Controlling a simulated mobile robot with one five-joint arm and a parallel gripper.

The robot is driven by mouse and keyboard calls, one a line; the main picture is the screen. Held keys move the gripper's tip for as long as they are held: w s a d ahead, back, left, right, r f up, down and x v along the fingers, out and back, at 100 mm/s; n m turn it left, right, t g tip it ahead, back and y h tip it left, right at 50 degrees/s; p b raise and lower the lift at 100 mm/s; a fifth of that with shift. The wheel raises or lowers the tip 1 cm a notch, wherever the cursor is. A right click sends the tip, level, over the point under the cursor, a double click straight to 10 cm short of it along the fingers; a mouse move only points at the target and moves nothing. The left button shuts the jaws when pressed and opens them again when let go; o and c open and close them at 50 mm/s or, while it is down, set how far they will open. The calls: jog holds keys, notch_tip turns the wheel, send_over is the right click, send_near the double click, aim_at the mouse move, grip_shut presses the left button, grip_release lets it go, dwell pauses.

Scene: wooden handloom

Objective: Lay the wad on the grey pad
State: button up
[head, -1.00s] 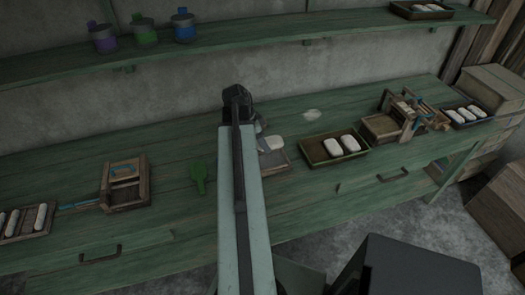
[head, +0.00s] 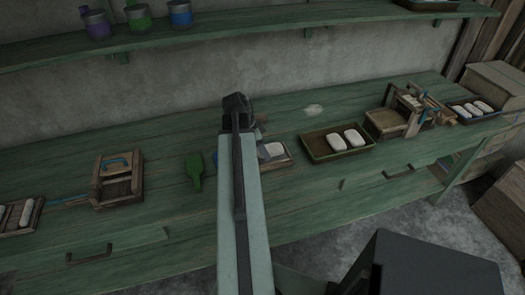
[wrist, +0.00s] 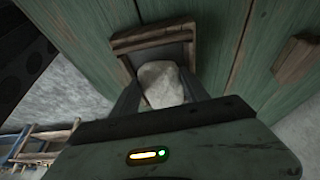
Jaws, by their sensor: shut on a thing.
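The wad (wrist: 162,84) is a pale, rounded lump held between the two dark fingers of my gripper (wrist: 158,94) in the wrist view. In the head view the wad (head: 272,149) shows just right of my arm's end, which hides most of the gripper. The grey pad (wrist: 174,52) is a flat grey surface with a brown wooden rim, lying behind and below the wad in the wrist view. The pad (head: 284,161) is partly covered by the wad and arm in the head view. I cannot tell whether the wad touches the pad.
A green-rimmed tray (head: 311,150) with two white pieces stands right of the pad. A green paddle-shaped tool (head: 195,174) lies left of my arm. Wooden devices (head: 118,180) stand farther left and at the right. A shelf (head: 230,42) runs above the bench.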

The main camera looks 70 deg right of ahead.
dwell(0.3)
jog(key=o, duration=1.5)
jog(key=shift+r, duration=0.1)
jog(key=shift+o, duration=0.6)
jog(key=shift+w, duration=0.1)
notch_tip(320, 180, up, 8)
jog(key=p, duration=0.8)
jog(key=shift+r, duration=0.1)
